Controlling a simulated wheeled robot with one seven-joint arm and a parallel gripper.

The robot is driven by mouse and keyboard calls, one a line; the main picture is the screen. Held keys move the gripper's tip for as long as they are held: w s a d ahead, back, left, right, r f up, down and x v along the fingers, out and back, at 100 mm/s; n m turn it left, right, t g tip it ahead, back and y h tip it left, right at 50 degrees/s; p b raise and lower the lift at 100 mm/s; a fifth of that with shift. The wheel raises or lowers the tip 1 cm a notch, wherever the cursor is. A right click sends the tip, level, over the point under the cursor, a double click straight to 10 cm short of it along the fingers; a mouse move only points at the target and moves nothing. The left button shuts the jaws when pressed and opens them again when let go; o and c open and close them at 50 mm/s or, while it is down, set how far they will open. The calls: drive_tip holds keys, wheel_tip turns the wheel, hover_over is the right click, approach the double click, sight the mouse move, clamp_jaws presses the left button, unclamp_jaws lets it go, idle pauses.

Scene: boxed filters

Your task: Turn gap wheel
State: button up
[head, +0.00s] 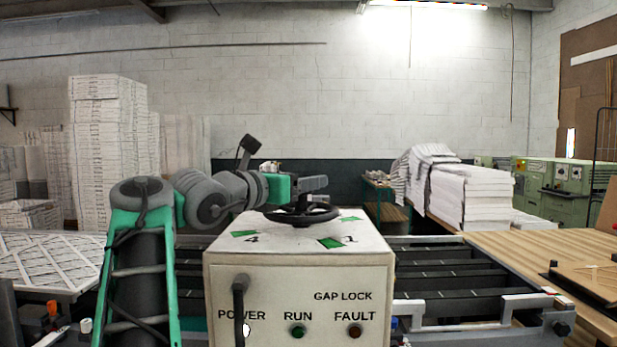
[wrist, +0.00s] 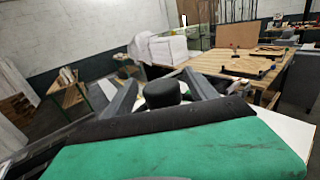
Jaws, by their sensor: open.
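The gap wheel (head: 283,218) is a dark handwheel lying flat above the top of a pale control box (head: 300,262). My gripper (head: 318,184) is just over the wheel, reaching in from the left. In the wrist view, its two grey fingers (wrist: 162,80) are spread apart with a black round knob (wrist: 162,94) between them. There appears to be space between knob and fingers; contact cannot be told. The box top carries green marks and the digits 4 and 1. Its front reads POWER, RUN, FAULT and GAP LOCK. My gripper and arm hide part of the wheel.
A black lever (head: 240,296) stands at the box's front left. A dark slatted conveyor (head: 445,270) runs behind the box. A wooden table (head: 545,252) is at right, stacked white filters (head: 485,200) behind. Filter panels (head: 45,262) lie left. Air above the wheel's right is clear.

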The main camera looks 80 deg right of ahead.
sight(310, 205)
drive_tip(key=shift+p+x, duration=0.3)
drive_tip(key=shift+x, duration=1.25)
drive_tip(key=shift+c, duration=0.4)
clamp_jaws()
